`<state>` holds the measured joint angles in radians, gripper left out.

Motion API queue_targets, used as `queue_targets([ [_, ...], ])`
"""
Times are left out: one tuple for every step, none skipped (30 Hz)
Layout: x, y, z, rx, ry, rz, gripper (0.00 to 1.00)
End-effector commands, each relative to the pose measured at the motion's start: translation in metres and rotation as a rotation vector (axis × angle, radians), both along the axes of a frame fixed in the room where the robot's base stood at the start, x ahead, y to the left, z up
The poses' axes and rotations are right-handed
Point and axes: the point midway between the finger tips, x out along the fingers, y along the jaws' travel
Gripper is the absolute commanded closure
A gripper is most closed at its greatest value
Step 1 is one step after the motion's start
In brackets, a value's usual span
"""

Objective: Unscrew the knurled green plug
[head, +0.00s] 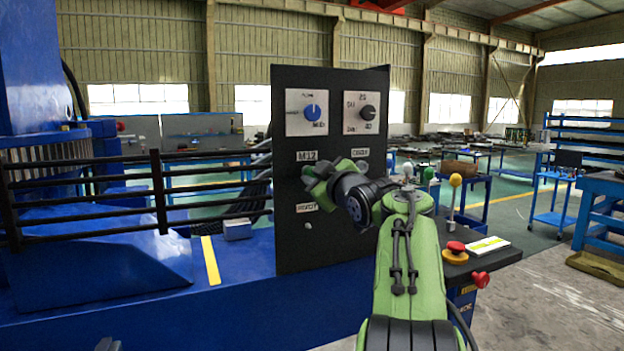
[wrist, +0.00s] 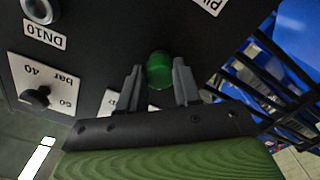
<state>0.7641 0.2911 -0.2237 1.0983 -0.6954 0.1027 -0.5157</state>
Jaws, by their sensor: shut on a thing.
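The knurled green plug (wrist: 160,70) sticks out of a black upright panel (wrist: 95,50) in the wrist view. My gripper (wrist: 159,74) has one grey finger on each side of it and is shut on it. In the head view my gripper (head: 318,183) is at the middle of the panel (head: 290,245), just below the labels. The plug cannot be made out there, as my gripper and wrist cover that spot. I cannot tell how far the plug is screwed in.
A blue knob (head: 313,111) and a black knob (head: 367,112) sit on white plates above my gripper. A red button (head: 456,247) and coloured-ball levers (head: 455,181) stand to the right. Dark railings (head: 100,185) run along the left.

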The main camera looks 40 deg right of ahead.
Motion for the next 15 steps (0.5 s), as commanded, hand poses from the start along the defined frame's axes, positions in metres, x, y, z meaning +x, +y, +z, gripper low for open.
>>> queue_targets([
  [0.0004,-0.0009,-0.0028,0.006,0.007,-0.001,1.0],
  [0.0004,-0.0009,-0.0028,0.005,0.007,-0.001,1.0],
  [0.0003,-0.001,-0.0032,-0.01,0.012,-0.001,1.0],
  [0.0003,-0.001,-0.0039,-0.044,0.022,-0.001,1.0],
  [0.0003,-0.0012,-0.0045,-0.097,0.035,-0.002,1.0],
  [0.0004,-0.0011,-0.0054,-0.183,0.061,0.0,1.0],
  [0.0005,-0.001,-0.0058,-0.248,0.079,0.0,1.0],
  [0.0005,-0.0012,-0.0056,-0.305,0.096,0.0,1.0],
  [0.0004,-0.0011,-0.005,-0.368,0.115,0.0,1.0],
  [0.0001,-0.0012,-0.0041,-0.4,0.124,0.0,1.0],
  [0.0,-0.0012,-0.0036,-0.419,0.13,0.0,1.0],
  [-0.0001,-0.0011,-0.0029,-0.43,0.134,0.0,1.0],
  [-0.0001,-0.001,-0.0025,-0.43,0.134,0.0,1.0],
  [-0.0001,-0.001,-0.0023,-0.429,0.134,0.001,1.0],
  [-0.0001,-0.0009,-0.0022,-0.428,0.134,0.001,1.0],
])
